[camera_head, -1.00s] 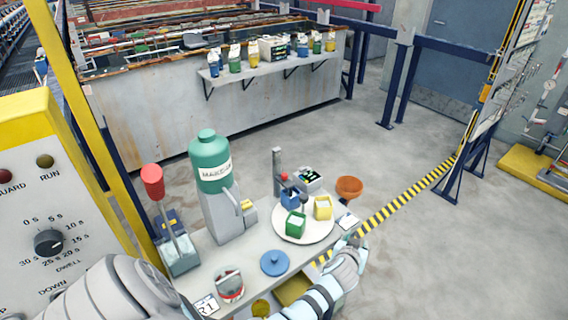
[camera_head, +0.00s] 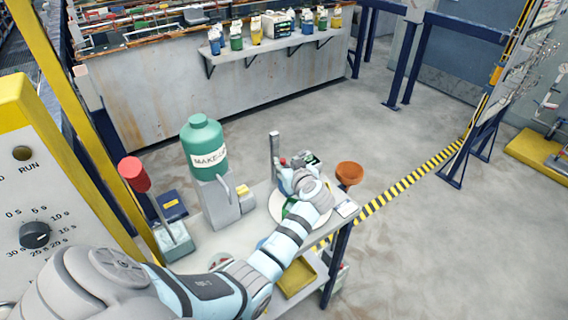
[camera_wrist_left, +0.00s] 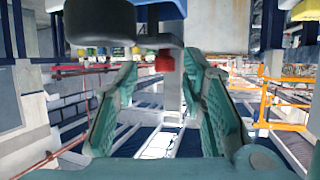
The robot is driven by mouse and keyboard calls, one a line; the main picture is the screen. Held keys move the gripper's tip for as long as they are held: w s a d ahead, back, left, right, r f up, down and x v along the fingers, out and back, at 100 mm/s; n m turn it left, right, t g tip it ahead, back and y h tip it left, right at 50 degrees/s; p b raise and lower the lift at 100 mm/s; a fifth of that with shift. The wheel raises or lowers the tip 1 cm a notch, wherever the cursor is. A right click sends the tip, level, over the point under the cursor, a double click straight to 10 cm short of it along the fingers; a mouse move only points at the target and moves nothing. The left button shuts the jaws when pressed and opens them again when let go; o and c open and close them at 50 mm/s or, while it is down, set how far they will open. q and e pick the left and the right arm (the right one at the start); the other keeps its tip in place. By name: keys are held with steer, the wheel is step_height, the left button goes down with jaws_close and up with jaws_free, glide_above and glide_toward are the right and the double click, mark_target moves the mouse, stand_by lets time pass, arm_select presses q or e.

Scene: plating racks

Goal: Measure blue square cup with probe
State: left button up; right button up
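My left arm reaches across the small table, and its gripper (camera_head: 298,178) is over the white round plate (camera_head: 276,208), close to the grey upright post (camera_head: 275,150) of the probe stand. The blue square cup cannot be made out in the head view; the gripper covers its earlier place. Part of the green cup (camera_head: 289,207) shows beside the wrist. In the left wrist view the two green fingers (camera_wrist_left: 160,66) stand apart with nothing gripped. A red piece (camera_wrist_left: 165,60) and a grey post (camera_wrist_left: 168,95) show between them, at a distance I cannot judge. My right gripper is out of view.
A green bottle (camera_head: 204,148) on a grey stand and a red-knobbed lever (camera_head: 134,173) stand left of the plate. An orange bowl (camera_head: 349,173) is to its right. A shelf with several coloured containers (camera_head: 275,49) is at the back.

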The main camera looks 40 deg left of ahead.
arm_select(q)
steer(key=x, duration=0.2)
steer(key=shift+w+a+f+b, duration=0.1)
steer(key=shift+w+f+b, duration=0.1)
steer(key=shift+w+b, duration=0.1)
steer(key=shift+s+a+r, duration=0.2)
steer(key=shift+s, duration=0.1)
steer(key=shift+s+a, duration=0.1)
steer(key=shift+a, duration=0.05)
jaws_close()
